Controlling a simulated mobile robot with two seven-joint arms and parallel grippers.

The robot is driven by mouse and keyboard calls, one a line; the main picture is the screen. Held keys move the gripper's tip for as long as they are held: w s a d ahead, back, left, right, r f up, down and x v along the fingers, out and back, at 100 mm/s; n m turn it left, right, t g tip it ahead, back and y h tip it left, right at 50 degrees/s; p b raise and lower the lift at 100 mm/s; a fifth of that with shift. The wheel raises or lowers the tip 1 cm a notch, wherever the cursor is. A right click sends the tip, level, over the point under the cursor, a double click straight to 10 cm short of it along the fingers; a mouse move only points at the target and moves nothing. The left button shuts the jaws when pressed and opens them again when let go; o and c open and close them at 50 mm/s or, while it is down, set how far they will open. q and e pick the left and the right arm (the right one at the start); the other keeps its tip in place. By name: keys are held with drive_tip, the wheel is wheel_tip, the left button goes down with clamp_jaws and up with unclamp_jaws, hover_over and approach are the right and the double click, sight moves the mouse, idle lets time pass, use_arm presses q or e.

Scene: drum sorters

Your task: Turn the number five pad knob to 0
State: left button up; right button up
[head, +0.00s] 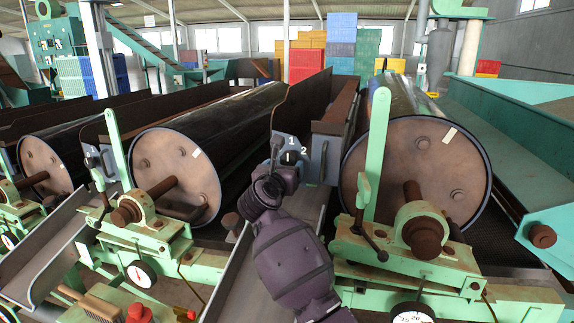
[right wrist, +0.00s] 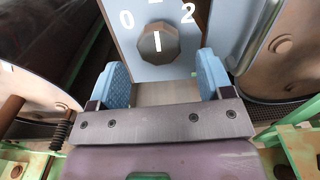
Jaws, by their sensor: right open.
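A dark grey, many-sided knob (right wrist: 158,46) sits on a blue-grey panel (right wrist: 150,72) in the right wrist view. Its white line stands upright, with 0 at its upper left, 2 at its upper right and a cut-off mark above. The head view shows the same knob (head: 291,157) with 1 and 2 near it; the 0 is hidden there. My right gripper (right wrist: 162,76) is open, its blue fingertips just below the knob and apart on either side, with nothing between them. In the head view, my right gripper (head: 280,171) partly covers the panel. My left gripper is not in view.
Large drums (head: 190,150) stand left of the panel, and another drum (head: 415,165) stands close on its right. Green machine frames with handles (head: 378,150) and dial gauges (head: 140,274) stand in front. A metal chute (head: 247,268) runs beneath my right arm.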

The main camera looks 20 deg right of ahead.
sight(288, 163)
drive_tip(key=x, duration=0.2)
drive_tip(key=shift+w+d, duration=0.2)
drive_tip(key=shift+w, duration=0.1)
drive_tip(key=shift+w+d, duration=0.15)
drive_tip(key=shift+w, duration=0.05)
drive_tip(key=shift+c, duration=0.4)
